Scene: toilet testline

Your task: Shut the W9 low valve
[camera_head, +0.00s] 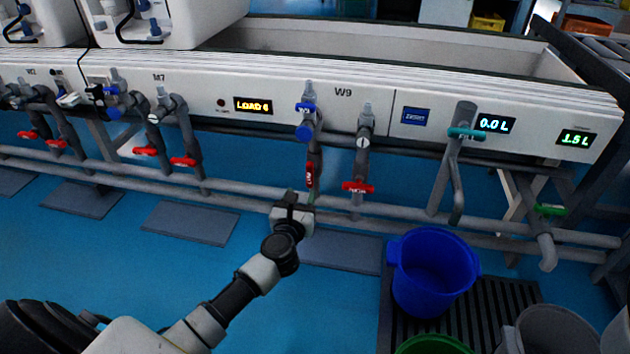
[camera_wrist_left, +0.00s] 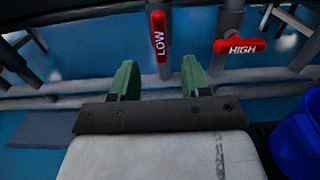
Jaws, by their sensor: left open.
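The W9 low valve has a red handle (camera_head: 310,176) on the left pipe under the W9 label. The handle is upright, in line with its pipe. The left wrist view shows it with the word LOW (camera_wrist_left: 159,40). My left gripper (camera_head: 298,197) is just below and in front of the handle. Its two green fingers are apart, with a clear gap (camera_wrist_left: 160,76) below the lower end of the handle, and nothing is between them. The red high valve handle (camera_head: 358,187) lies crosswise on the pipe to the right; it reads HIGH in the left wrist view (camera_wrist_left: 240,46). My right gripper is not in view.
Grey horizontal pipes (camera_head: 250,203) run behind my gripper. A blue bucket (camera_head: 433,272) stands on a dark grate to the right. Red valves of W7 (camera_head: 183,161) are to the left. The blue floor at left is mostly clear.

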